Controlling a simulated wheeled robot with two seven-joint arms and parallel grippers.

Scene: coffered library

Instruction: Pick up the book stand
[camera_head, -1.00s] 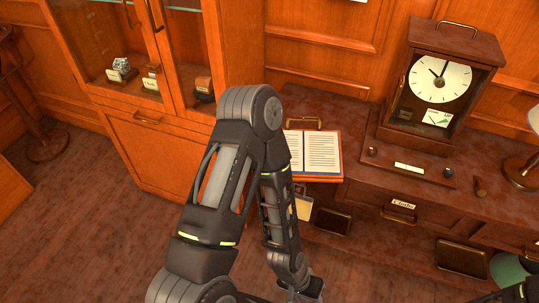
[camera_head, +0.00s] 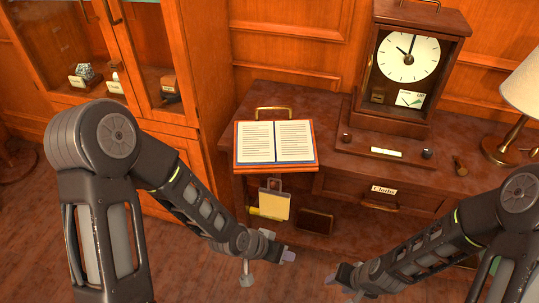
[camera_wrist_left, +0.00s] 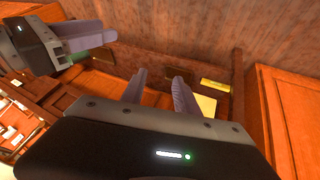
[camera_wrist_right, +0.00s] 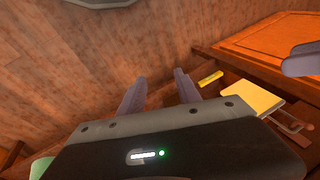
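The book stand (camera_head: 238,160) is a reddish-brown wooden board with a brass handle (camera_head: 273,110) along its back edge. It sits at the left end of the dark desk, and an open book (camera_head: 275,141) lies on it. My left gripper (camera_head: 283,254) is low in front of the desk, below the stand and apart from it. Its fingers are spread and empty in the left wrist view (camera_wrist_left: 158,88). My right gripper (camera_head: 332,277) is lower and to the right, also apart from the stand. Its fingers are spread and empty in the right wrist view (camera_wrist_right: 160,92).
A yellowish clipboard-like item (camera_head: 275,207) hangs below the stand. A wooden clock (camera_head: 409,60) stands right of the stand, with a lamp (camera_head: 522,95) farther right. A glass-fronted cabinet (camera_head: 150,60) is at the left. The two grippers are close together. The desktop between stand and clock is clear.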

